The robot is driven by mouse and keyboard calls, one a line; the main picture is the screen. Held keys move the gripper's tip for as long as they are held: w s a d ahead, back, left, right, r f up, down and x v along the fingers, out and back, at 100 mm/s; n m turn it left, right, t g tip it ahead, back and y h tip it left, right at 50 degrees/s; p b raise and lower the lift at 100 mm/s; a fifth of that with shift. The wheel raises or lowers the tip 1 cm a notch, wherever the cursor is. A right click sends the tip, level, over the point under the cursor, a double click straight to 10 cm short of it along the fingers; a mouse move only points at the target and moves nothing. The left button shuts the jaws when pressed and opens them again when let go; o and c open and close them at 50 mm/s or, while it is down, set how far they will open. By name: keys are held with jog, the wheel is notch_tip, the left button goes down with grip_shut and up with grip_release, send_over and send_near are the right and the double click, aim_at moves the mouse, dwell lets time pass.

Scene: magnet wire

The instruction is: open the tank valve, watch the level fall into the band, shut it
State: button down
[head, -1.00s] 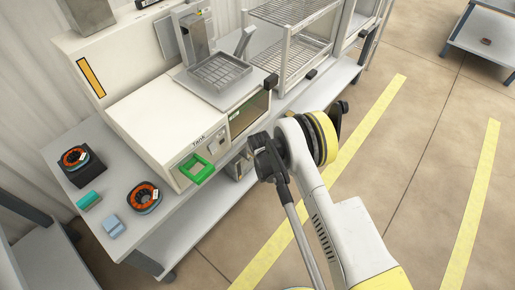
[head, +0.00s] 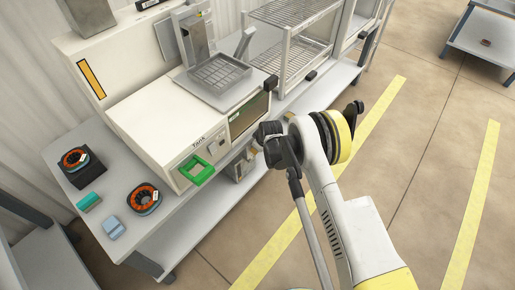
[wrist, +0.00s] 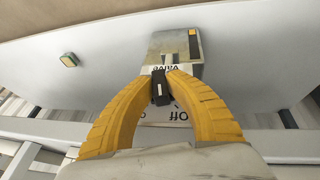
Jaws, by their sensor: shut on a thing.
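The white tank (head: 165,125), marked "Tank", stands on the bench in the head view. Its front has a dark green window (head: 250,113); I cannot read a level there. In the wrist view, a grey box marked "Valve" (wrist: 172,46) has a small black handle (wrist: 160,88). A white label reading "Off" (wrist: 176,116) shows partly between my fingers. My gripper (wrist: 161,82) is shut on the black handle, with a yellow finger on each side. In the head view the fingertips are hidden behind my wrist, and the metal box (head: 238,170) under the tank is partly covered.
A green square frame (head: 197,172) sticks out from the tank's front. Two orange-ringed spools (head: 144,197), a teal block (head: 89,202) and a light blue block (head: 113,229) lie on the bench's left. A wire rack (head: 290,45) stands right.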

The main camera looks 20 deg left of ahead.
jog(key=c, duration=1.3)
grip_release()
jog(key=shift+c, duration=0.2)
jog(key=v, duration=1.2)
